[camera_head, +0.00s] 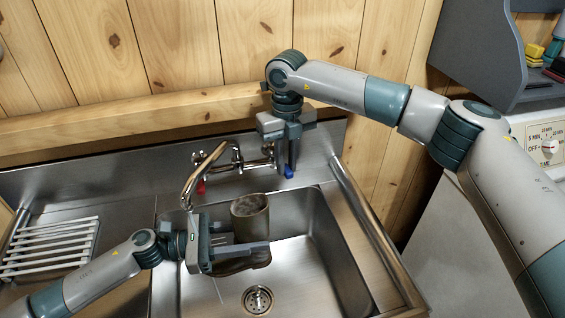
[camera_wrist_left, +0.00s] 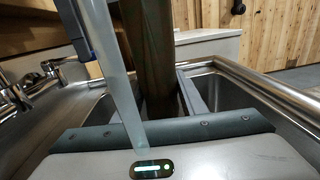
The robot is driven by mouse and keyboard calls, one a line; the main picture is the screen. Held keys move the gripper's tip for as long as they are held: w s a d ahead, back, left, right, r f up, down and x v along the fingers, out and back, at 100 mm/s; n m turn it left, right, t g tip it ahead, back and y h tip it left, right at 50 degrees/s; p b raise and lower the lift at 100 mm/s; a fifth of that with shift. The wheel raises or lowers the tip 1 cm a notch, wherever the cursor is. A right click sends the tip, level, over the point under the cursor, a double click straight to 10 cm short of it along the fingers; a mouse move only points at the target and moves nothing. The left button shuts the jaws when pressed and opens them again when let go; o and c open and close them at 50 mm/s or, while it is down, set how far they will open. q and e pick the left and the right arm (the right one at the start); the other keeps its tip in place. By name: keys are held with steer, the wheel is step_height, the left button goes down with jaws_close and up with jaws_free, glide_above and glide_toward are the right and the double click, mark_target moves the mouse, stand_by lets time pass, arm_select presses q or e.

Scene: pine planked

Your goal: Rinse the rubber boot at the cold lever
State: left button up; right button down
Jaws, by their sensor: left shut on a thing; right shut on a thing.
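The rubber boot (camera_head: 250,226) is olive-brown and upright over the left part of the sink basin, opening upward. My left gripper (camera_head: 244,238) is shut on its shaft; the shaft also shows in the left wrist view (camera_wrist_left: 150,60). The cold lever (camera_head: 289,172) has a blue tip, at the tap's right side. My right gripper (camera_head: 289,158) is shut on it from above and hides most of it. The tap spout (camera_head: 190,190) ends left of the boot, above my left gripper's body. A pale streak like running water (camera_wrist_left: 122,85) crosses the left wrist view in front of the boot.
The steel sink basin (camera_head: 335,270) has a drain (camera_head: 258,299) and free room to the right. A white slatted rack (camera_head: 50,247) lies on the left. A metal rail (camera_head: 365,215) edges the sink's right side.

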mark_target(287, 167)
steer(key=shift+d, duration=0.1)
steer(key=c, duration=1.7)
jaws_free()
steer(key=shift+r, duration=0.2)
step_height(287, 167, up, 12)
steer(key=shift+w+f, duration=0.1)
steer(key=shift+f, duration=0.05)
